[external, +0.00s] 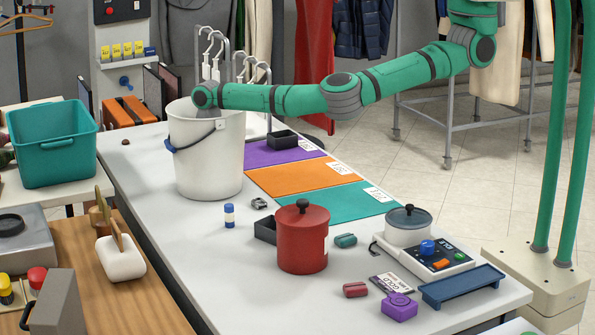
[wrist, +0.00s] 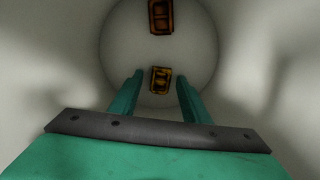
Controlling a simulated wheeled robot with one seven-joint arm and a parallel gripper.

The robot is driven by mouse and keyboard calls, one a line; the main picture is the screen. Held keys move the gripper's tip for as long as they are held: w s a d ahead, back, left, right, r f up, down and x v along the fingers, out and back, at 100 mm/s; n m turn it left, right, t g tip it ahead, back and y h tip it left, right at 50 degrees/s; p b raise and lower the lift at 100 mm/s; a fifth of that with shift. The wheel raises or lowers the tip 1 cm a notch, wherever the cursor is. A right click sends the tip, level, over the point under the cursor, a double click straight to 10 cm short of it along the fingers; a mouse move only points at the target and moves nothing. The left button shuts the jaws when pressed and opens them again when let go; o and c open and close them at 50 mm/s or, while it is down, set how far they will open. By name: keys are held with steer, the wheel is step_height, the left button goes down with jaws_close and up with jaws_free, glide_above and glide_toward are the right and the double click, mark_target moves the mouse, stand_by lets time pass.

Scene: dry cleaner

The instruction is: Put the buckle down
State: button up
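My gripper (wrist: 159,80) is inside the white bucket (external: 210,160), pointing down at its floor; the bucket wall hides it in the external view. In the wrist view its two teal fingers are apart. A small yellow-brown buckle (wrist: 161,80) shows in the gap between the fingertips, with space on both sides, touching neither finger. It appears to lie on the bucket floor (wrist: 190,50). A second, darker orange-brown buckle (wrist: 160,16) lies farther up the picture, near the floor's edge.
The bucket stands on the white counter (external: 240,285). A small metal buckle-like piece (external: 259,203), a blue-and-white bottle (external: 229,215), a red pot (external: 303,238) and a scale (external: 425,257) are on the counter. Purple, orange (external: 300,177) and teal mats lie right of the bucket.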

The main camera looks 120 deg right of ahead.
steer(key=shift+r, duration=0.15)
step_height(320, 180, up, 12)
stand_by(0.6)
steer(key=shift+s, duration=0.1)
